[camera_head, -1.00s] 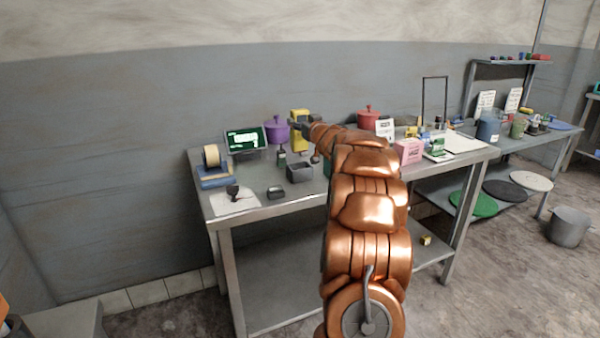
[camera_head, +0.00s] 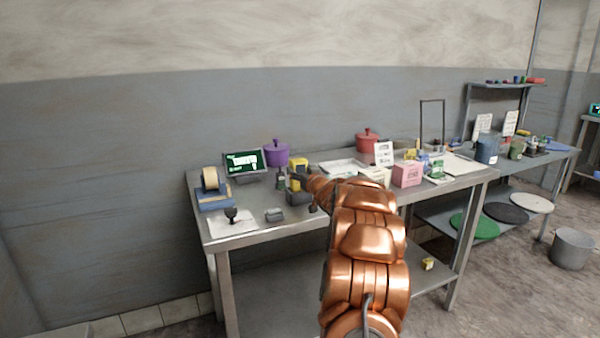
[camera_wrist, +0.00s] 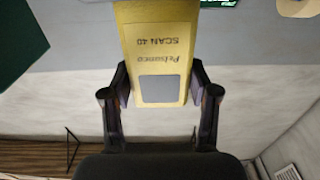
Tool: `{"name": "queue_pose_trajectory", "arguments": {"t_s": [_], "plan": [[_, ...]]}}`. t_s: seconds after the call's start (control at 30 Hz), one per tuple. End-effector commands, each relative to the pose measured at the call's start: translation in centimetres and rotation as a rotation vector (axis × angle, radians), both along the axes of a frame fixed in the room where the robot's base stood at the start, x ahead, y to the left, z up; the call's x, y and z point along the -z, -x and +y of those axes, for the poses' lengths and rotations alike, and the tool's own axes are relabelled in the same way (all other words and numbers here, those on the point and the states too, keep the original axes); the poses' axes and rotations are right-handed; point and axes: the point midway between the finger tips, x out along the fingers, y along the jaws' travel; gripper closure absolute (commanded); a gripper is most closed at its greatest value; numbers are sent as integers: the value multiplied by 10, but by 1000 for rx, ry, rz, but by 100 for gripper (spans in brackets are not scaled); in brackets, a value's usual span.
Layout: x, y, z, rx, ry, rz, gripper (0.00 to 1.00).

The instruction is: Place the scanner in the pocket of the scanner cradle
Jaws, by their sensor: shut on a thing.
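The yellow scanner (camera_head: 297,164) is in my gripper (camera_head: 300,177) above the back left of the near table. The wrist view shows the scanner (camera_wrist: 157,48) with upside-down lettering and a grey panel, its sides between the two fingers of my gripper (camera_wrist: 160,88). The scanner cradle, a small dark grey open box (camera_head: 298,198), stands directly below it. The scanner's lower end is at the cradle's opening. My gripper and arm partly cover this spot, so I cannot tell whether the end is inside the pocket.
A lit display (camera_head: 243,162) and a purple pot (camera_head: 276,152) stand behind. A pink box (camera_head: 407,173) stands at the right. The front left tabletop has some free room.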

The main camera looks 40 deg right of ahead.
Motion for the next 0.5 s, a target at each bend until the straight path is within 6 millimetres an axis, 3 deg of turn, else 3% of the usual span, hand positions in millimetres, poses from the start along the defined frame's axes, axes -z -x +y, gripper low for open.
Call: {"name": "queue_pose_trajectory", "arguments": {"t_s": [0.13,0.17,0.4,0.5], "plan": [[2,0,0,-1,0,-1,84],[2,0,0,-1,0,-1,39],[2,0,0,0,0,0,15],[2,0,0,0,0,0,15]]}}
